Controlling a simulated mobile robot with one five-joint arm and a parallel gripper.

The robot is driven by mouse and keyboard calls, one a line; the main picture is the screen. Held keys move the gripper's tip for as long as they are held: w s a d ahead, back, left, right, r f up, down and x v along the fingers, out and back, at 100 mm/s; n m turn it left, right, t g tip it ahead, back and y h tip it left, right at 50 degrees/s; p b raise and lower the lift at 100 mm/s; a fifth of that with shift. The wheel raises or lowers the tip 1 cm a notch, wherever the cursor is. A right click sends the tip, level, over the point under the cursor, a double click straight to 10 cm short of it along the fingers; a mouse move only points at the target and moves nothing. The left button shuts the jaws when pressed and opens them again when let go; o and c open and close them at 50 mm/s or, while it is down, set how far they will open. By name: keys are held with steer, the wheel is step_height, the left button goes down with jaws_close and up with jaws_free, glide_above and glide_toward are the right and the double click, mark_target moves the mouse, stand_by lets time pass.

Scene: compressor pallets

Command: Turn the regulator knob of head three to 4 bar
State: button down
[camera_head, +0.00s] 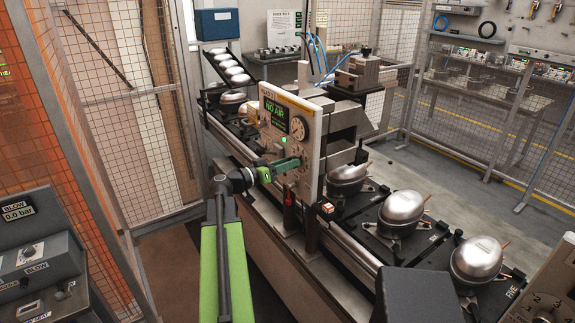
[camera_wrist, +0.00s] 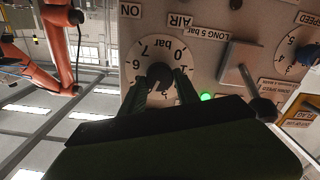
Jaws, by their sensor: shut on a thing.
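In the wrist view, a round white dial (camera_wrist: 144,52) reads "0 bar", 1, 6 and 7 around a dark regulator knob (camera_wrist: 159,71). My gripper (camera_wrist: 160,88) is shut on this knob, one finger on each side. The knob's pointer setting cannot be made out, and the dial's lower part is hidden behind the fingers. In the head view, my gripper (camera_head: 300,162) reaches the front of the pale control panel (camera_head: 315,125). The panel bears a round gauge (camera_head: 298,127) and a dark screen (camera_head: 275,115) with green "NO AIR" text. The head's number is not readable.
Beside the held knob are a lit green lamp (camera_wrist: 207,97), a square metal plate (camera_wrist: 240,63), a "LONG 5 bar" label (camera_wrist: 209,30) and another dial (camera_wrist: 300,46). Silver compressors (camera_head: 404,207) stand along the line at right. A mesh fence (camera_head: 130,100) is at left.

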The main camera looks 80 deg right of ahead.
steer(key=c, duration=0.9)
jaws_free()
steer(key=shift+s, duration=0.15)
steer(key=v, duration=1.7)
steer(key=shift+w, duration=0.25)
steer(key=shift+a, duration=0.2)
